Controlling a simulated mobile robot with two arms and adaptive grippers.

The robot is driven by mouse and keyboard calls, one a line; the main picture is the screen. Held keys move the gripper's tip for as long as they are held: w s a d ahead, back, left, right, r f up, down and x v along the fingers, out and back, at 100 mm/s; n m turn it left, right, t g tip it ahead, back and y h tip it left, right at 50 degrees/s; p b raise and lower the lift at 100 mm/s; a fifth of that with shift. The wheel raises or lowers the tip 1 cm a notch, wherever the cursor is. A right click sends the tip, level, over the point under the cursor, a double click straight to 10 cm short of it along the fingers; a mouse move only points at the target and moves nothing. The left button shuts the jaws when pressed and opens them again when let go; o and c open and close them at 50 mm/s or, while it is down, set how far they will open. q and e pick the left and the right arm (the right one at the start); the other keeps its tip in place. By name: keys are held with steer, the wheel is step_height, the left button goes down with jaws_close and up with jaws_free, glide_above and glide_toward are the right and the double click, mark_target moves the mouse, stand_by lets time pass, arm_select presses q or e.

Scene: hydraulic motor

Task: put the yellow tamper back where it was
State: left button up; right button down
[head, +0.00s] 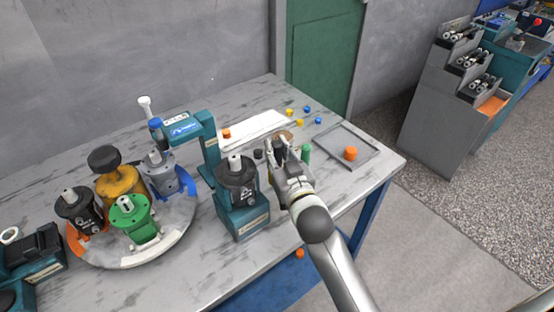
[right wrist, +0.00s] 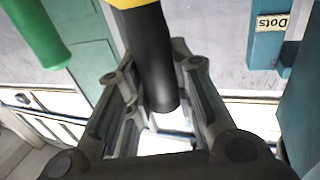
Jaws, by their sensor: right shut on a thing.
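The yellow tamper, with a black handle (right wrist: 157,62) and a yellow part (right wrist: 130,3) at the upper edge of the right wrist view, is between the fingers of my right gripper (right wrist: 158,88). The fingers are shut on the black handle. In the head view, my right gripper (head: 284,158) is over the right part of the table, just right of the teal press; it largely hides the tamper there. A green cylinder (head: 306,152) stands close to its right; it also shows in the right wrist view (right wrist: 38,32). My left gripper is not in view.
The teal press (head: 242,217) holds a dark motor (head: 236,172) left of the gripper. A round turntable (head: 120,262) carries several motors. A grey tray (head: 372,148) with an orange knob (head: 350,153) lies to the right. Small coloured pieces lie behind, near a white panel (head: 252,127).

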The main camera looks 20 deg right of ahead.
steer(key=shift+f, duration=1.15)
steer(key=c, duration=1.7)
jaws_free()
steer(key=shift+f, duration=0.25)
steer(key=o, duration=0.4)
steer(key=shift+o, duration=0.2)
steer(key=shift+r, duration=0.15)
steer(key=s+b, duration=0.1)
steer(key=s, duration=1.1)
steer(key=shift+d, duration=0.2)
